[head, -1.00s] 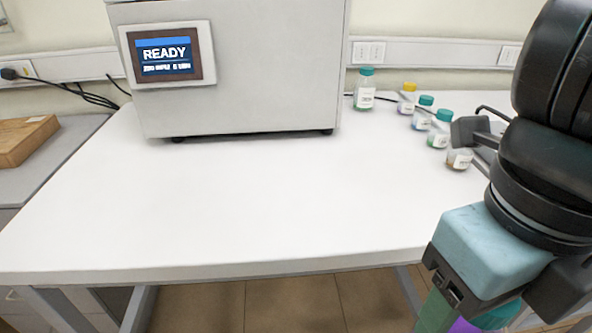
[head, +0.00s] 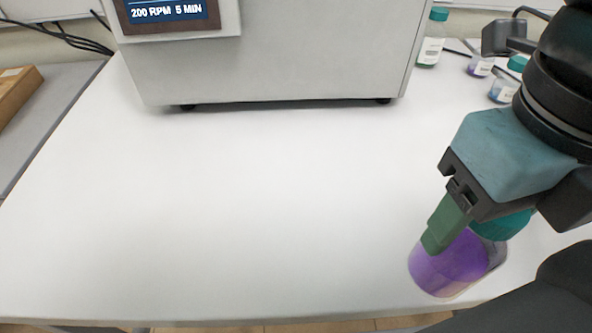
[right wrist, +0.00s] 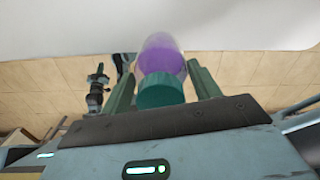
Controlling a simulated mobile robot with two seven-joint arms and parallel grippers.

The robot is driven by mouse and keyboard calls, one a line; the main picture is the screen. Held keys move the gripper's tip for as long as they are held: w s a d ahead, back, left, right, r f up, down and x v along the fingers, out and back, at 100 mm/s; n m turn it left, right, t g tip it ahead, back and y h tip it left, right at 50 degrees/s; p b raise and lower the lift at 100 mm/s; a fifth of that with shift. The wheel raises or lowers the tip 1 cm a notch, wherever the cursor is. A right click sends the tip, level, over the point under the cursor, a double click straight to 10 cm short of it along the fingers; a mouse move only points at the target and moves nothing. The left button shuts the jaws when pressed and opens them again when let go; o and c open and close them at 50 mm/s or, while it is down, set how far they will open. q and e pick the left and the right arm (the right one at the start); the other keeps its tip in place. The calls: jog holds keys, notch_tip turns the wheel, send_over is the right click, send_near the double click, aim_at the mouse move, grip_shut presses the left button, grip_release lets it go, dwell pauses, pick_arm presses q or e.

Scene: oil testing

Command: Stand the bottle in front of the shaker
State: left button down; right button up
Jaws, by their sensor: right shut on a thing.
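The shaker (head: 300,60) is the large grey box at the back of the white table, with its lit screen cut off by the top edge. The bottle (head: 450,262) holds purple liquid and has a teal cap. My right gripper (head: 468,226) is shut on it near the cap, at the right front of the table. The bottle leans in the head view; contact with the table is unclear. In the right wrist view, the bottle (right wrist: 161,60) sits between the green fingers of my right gripper (right wrist: 163,78). My left gripper is out of view.
A teal-capped bottle (head: 432,40) stands right of the shaker, with small labelled jars (head: 480,66) near it. The white table (head: 250,210) is clear in front of the shaker. A wooden box (head: 15,90) lies on the grey side bench at left.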

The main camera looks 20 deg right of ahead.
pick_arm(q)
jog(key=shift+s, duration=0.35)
pick_arm(e)
jog(key=shift+s+r, duration=0.1)
jog(key=shift+s, duration=0.05)
